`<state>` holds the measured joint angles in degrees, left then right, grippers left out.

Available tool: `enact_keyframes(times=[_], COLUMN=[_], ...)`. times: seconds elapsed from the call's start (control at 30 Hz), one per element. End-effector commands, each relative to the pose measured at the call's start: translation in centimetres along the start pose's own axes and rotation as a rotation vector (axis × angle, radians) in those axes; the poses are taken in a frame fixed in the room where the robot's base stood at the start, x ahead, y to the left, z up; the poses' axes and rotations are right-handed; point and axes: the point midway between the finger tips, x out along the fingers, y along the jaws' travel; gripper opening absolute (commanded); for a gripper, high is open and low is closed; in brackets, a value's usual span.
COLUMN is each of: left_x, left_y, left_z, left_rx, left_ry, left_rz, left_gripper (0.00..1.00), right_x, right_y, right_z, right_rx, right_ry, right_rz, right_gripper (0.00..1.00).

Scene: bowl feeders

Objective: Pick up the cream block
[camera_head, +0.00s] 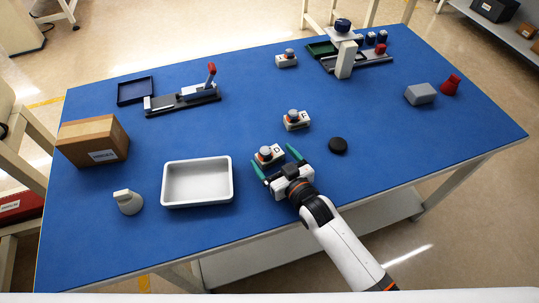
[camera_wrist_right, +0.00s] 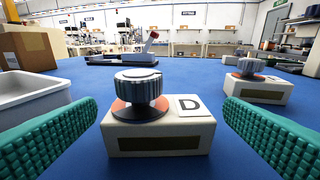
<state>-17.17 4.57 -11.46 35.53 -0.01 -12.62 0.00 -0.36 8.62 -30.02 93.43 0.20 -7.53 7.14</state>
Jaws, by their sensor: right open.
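A cream block (camera_head: 277,153) with a grey knob on an orange-red base and a white plate sits on the blue table. In the right wrist view this block (camera_wrist_right: 165,140) is close ahead, with a letter D on its plate and a dark panel on its front. My right gripper (camera_head: 274,160) is open, its green ridged fingers on either side of the block, with gaps showing in the wrist view. A second cream block (camera_head: 297,125) stands just behind, and a third (camera_head: 287,63) is farther back. My left gripper is not in view.
A white tray (camera_head: 167,203) lies left of the gripper, with a cardboard box (camera_head: 93,140) beyond it. A lever fixture (camera_head: 190,99) and a grey block (camera_head: 420,94) stand farther off. The table's front edge is close.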

Motion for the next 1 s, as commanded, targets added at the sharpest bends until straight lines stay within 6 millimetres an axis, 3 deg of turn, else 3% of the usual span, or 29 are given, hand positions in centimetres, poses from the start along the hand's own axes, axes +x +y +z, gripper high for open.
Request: enact_keyframes(times=[0.3, 0.6, 0.9, 1.0], left_x=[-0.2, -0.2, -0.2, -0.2], left_y=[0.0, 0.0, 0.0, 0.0], left_z=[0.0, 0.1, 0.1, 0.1], left_rx=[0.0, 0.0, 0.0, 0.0], left_ry=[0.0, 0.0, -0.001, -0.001], left_rz=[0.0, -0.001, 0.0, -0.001], left_gripper=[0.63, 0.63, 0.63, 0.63], right_x=[4.1, 4.4, 4.4, 4.4], right_y=[0.1, 0.1, 0.1, 0.1], right_z=[-0.4, -0.4, -0.5, -0.4], right_rx=[0.001, 0.001, 0.0, 0.0], right_ry=[-0.003, -0.002, -0.001, -0.003], right_rz=[0.0, 0.0, 0.0, 0.0], right_gripper=[0.92, 0.9, 0.41, 0.37])
